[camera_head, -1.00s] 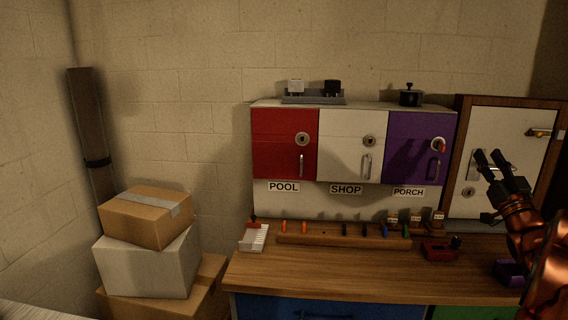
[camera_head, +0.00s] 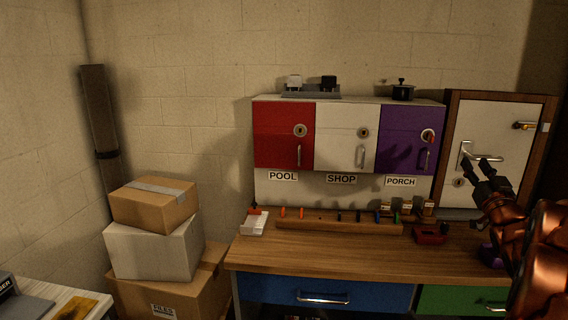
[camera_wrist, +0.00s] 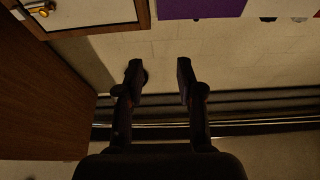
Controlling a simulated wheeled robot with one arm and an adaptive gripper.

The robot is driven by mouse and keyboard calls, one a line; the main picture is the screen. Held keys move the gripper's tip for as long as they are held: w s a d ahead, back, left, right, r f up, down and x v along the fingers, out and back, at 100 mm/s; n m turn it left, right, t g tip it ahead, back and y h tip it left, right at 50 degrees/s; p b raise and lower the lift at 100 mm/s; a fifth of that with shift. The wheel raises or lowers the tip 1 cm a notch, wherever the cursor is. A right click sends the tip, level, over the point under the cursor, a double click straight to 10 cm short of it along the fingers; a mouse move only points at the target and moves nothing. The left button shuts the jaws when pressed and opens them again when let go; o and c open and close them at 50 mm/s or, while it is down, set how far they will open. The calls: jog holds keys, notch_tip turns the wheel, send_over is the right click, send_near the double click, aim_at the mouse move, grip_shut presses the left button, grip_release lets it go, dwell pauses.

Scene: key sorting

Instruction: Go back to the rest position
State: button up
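My gripper (camera_head: 479,166) is at the right of the head view, raised in front of the white door panel and well apart from the cabinets. In the wrist view my gripper (camera_wrist: 160,80) has its two dark fingers spread with nothing between them. It is open and empty. The head view shows a red POOL door (camera_head: 283,150), a white SHOP door (camera_head: 334,150) and a purple PORCH door (camera_head: 397,150), all shut. An orange-red key head shows in the purple door's lock (camera_head: 428,136).
A wooden key rack (camera_head: 340,227) with several coloured keys stands on the workbench (camera_head: 330,260). A red block (camera_head: 430,235) sits to its right. Stacked boxes (camera_head: 150,245) stand at the left. A wood-framed white door (camera_head: 510,145) is behind my gripper.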

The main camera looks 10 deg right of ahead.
jog(key=w+a+f+m+g+b, duration=0.1)
jog(key=a+f+g+b, duration=0.3)
jog(key=a+f+g, duration=0.8)
jog(key=s+a+f+n+g+y+b, duration=0.1)
jog(key=s+a+f+g+y, duration=0.2)
jog(key=s+a+f, duration=0.6)
jog(key=s+a+f+n+g+y+b, duration=0.1)
jog(key=s+a+f+g+y+b, duration=0.1)
jog(key=s+a+f, duration=0.7)
jog(key=s+a+f+n+g+y+b, duration=0.1)
jog(key=s+a+f+n+g, duration=0.15)
jog(key=s+a, duration=0.55)
jog(key=s+a+f+n+g+y+b, duration=0.1)
jog(key=s+a+f+g, duration=0.25)
jog(key=s+a, duration=0.45)
notch_tip(320, 180, up, 20)
jog(key=s+d+p, duration=0.2)
jog(key=p, duration=1.7)
jog(key=shift+d+r, duration=0.15)
jog(key=shift+r, duration=0.1)
